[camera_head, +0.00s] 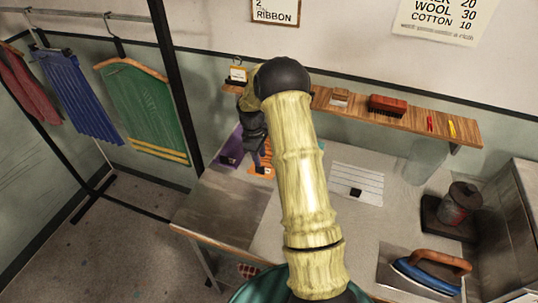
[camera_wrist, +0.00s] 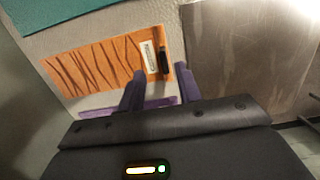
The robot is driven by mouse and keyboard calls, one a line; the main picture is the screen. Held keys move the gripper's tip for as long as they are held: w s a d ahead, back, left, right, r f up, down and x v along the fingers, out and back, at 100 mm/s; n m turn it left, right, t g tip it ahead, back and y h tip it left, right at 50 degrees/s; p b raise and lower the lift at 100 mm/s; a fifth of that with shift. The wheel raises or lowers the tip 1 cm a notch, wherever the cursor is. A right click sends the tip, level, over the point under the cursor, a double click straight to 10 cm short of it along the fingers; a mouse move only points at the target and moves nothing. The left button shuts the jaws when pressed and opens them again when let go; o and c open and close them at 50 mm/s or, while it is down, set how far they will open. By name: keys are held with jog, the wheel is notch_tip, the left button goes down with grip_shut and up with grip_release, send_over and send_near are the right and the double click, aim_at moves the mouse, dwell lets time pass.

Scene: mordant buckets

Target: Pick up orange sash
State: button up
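The orange sash (camera_head: 264,158) lies flat on the worktable, partly hidden by my arm in the head view. In the wrist view the orange sash (camera_wrist: 95,68) shows dark wavy lines, a white label (camera_wrist: 149,56) and a small black piece (camera_wrist: 164,60) near its right end. My gripper (camera_wrist: 160,74) has its two purple-grey fingers apart with nothing between them. Its fingertips point at the sash's labelled end, just short of the black piece. The height above the sash is hard to tell. In the head view my gripper (camera_head: 256,145) hangs over the sash.
A purple cloth (camera_head: 230,147) lies left of the sash. A teal cloth (camera_wrist: 50,12) lies on its other side. A wooden shelf (camera_head: 440,128) with a brush (camera_head: 388,105) runs along the wall behind. An iron (camera_head: 430,272) and a canister (camera_head: 460,205) stand at right.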

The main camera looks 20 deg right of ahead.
aim_at(261, 171)
jog(key=shift+f, duration=0.25)
jog(key=f, duration=0.1)
jog(key=f+p, duration=0.2)
jog(key=f, duration=0.1)
jog(key=shift+s+a, duration=0.15)
jog(key=shift+s, duration=0.1)
jog(key=shift+f, duration=0.6)
grip_shut()
